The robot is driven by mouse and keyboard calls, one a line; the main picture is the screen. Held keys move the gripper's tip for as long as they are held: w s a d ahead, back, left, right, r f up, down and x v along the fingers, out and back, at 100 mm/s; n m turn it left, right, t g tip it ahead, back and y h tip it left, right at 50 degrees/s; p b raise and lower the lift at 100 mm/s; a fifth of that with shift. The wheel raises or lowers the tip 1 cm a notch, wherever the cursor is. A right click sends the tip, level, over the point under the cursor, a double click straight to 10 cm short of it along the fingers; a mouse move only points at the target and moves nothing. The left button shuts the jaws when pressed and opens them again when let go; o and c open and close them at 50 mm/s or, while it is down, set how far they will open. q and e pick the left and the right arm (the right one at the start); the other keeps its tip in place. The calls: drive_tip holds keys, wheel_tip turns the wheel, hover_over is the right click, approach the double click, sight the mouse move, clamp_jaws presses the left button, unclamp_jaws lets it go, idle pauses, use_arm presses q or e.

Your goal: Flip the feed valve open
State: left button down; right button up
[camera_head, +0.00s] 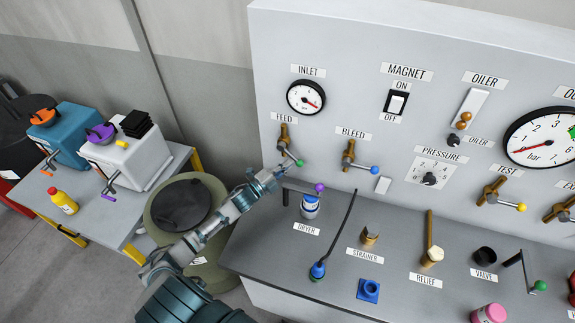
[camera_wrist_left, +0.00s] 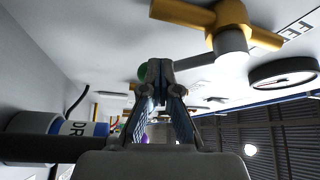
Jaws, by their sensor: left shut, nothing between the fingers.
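The feed valve (camera_head: 284,134) is a brass fitting on the panel under the FEED label. Its grey lever slants down and right to a green knob (camera_head: 300,163). My left gripper (camera_head: 281,171) is shut and empty, just left of and below the green knob. In the left wrist view the brass valve body (camera_wrist_left: 228,18) is at the top, and its lever (camera_wrist_left: 195,62) runs left behind the fingertips (camera_wrist_left: 160,70). The green knob (camera_wrist_left: 142,73) is partly hidden by them; I cannot tell whether they touch it. My right gripper is out of view.
The bleed valve (camera_head: 349,154) with a blue knob is to the right. The inlet gauge (camera_head: 306,97) is above. Below, the dryer (camera_head: 310,206) with a purple knob and a black cable (camera_head: 340,235) stand on the grey ledge (camera_head: 270,245).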

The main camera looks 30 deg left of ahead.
use_arm(q)
drive_tip(key=shift+a+f, duration=0.1)
drive_tip(key=shift+a, duration=0.15)
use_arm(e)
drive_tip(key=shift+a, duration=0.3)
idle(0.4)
use_arm(q)
drive_tip(key=shift+a, duration=0.2)
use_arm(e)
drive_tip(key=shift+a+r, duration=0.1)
